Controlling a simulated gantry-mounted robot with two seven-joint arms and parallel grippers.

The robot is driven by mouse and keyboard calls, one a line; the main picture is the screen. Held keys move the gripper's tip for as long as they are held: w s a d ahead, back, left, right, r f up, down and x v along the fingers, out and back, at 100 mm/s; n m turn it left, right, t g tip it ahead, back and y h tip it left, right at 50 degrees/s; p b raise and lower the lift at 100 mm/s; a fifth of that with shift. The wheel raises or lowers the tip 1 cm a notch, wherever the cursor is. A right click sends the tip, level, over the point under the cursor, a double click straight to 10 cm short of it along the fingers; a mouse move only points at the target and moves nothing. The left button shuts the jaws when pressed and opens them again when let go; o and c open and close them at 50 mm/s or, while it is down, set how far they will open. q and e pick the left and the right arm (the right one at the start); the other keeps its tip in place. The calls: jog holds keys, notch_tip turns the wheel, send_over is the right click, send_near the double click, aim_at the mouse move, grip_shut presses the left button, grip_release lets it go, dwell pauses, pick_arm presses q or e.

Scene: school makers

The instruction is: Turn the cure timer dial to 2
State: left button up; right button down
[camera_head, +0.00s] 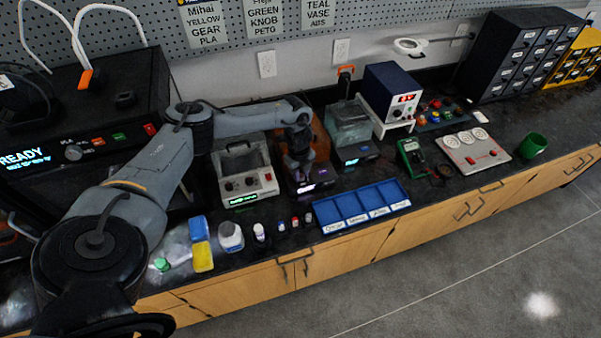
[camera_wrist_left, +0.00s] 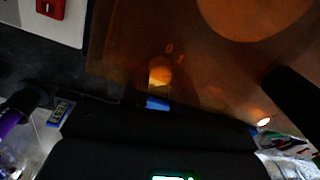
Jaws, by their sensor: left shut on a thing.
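The orange-hooded curing unit (camera_head: 321,140) stands on the black bench, with a purple-lit front panel (camera_head: 315,186). My left gripper (camera_head: 299,165) reaches down in front of its hood. It is shut on the cure timer dial, but the arm hides the contact in the head view. In the left wrist view the orange hood (camera_wrist_left: 215,60) fills the upper part, with a small lit orange spot and faint marks by it. That view is dark, and the dial's setting cannot be read. My right gripper is not in view.
A grey unit (camera_head: 244,172) stands just left of the curing unit, and a clear-topped machine (camera_head: 350,125) stands to its right. A blue divided tray (camera_head: 361,206) and small bottles (camera_head: 231,237) line the front edge. A green multimeter (camera_head: 411,155) lies farther right.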

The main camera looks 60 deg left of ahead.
pick_arm(q)
jog(key=shift+m, duration=0.5)
grip_shut()
jog(key=shift+m, duration=1.1)
jog(key=o, duration=0.9)
grip_release()
jog(key=shift+o, duration=0.2)
jog(key=shift+r, duration=0.15)
notch_tip(320, 180, up, 11)
jog(key=p, duration=0.1)
jog(key=shift+s+f, duration=0.2)
